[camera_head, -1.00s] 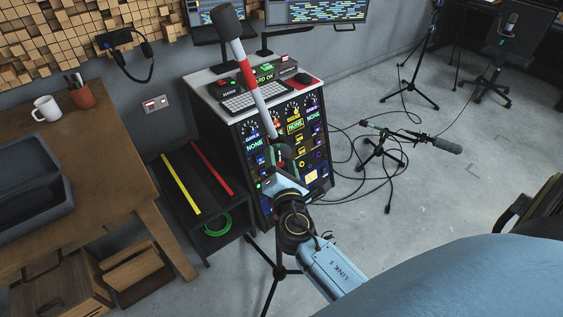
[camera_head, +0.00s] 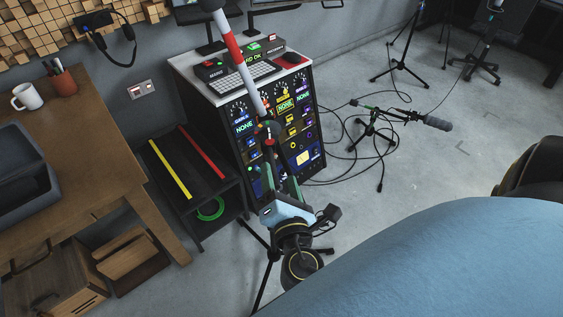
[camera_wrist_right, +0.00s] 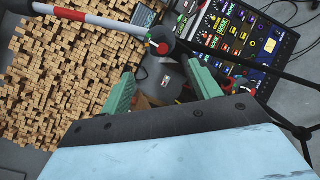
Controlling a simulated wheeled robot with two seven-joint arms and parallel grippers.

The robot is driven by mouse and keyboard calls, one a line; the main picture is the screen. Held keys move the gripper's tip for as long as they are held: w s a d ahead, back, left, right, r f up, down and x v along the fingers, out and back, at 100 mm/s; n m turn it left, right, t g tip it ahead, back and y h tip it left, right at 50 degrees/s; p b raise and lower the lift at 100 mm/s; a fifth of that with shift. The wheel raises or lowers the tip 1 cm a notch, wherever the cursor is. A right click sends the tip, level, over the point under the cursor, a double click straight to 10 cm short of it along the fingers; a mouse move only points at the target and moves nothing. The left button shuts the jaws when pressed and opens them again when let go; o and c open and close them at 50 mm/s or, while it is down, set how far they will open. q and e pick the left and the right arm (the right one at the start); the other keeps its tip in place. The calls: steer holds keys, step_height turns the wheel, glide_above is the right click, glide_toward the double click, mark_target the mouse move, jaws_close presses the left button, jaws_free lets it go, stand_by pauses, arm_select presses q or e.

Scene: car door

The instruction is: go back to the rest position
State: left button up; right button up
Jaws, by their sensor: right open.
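My right gripper (camera_head: 282,188) is in front of the equipment cabinet in the head view, its pale blue body below its fingers. In the right wrist view its two green fingers (camera_wrist_right: 160,88) stand apart with nothing between them. A red-and-white striped boom pole (camera_head: 244,70) rises past the cabinet to a dark foam tip. Its lower end and knob lie just beyond my fingertips in the head view. The pole also shows in the wrist view (camera_wrist_right: 100,22), apart from the fingers. My left gripper is not in view.
The cabinet (camera_head: 248,150) carries a keyboard and small devices. A low black rack (camera_head: 180,190) and a wooden table (camera_head: 95,140) stand left. A microphone on a low tripod (camera_head: 380,125) and loose cables lie right. Open floor (camera_head: 470,150) is further right.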

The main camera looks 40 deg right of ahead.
steer(key=shift+s+a, duration=0.25)
steer(key=shift+s, duration=0.3)
steer(key=s+a+f+m+g+y, duration=0.1)
steer(key=s+f+m+g+y, duration=0.25)
steer(key=f, duration=1.15)
steer(key=s+a+f+m+g+y, duration=0.2)
steer(key=s+f+g, duration=0.2)
steer(key=f, duration=1.2)
steer(key=s+d+f+m+g+y, duration=0.1)
steer(key=s+d+f+m+g, duration=0.1)
steer(key=s+f+m+g, duration=0.2)
steer(key=s+d+f+m+g+y, duration=0.1)
steer(key=s+f+m+g, duration=0.3)
steer(key=s+f+m, duration=0.6)
steer(key=s+d+f, duration=0.1)
steer(key=s+f, duration=0.2)
steer(key=s, duration=0.6)
steer(key=shift+s+d, duration=0.25)
steer(key=shift+d, duration=0.1)
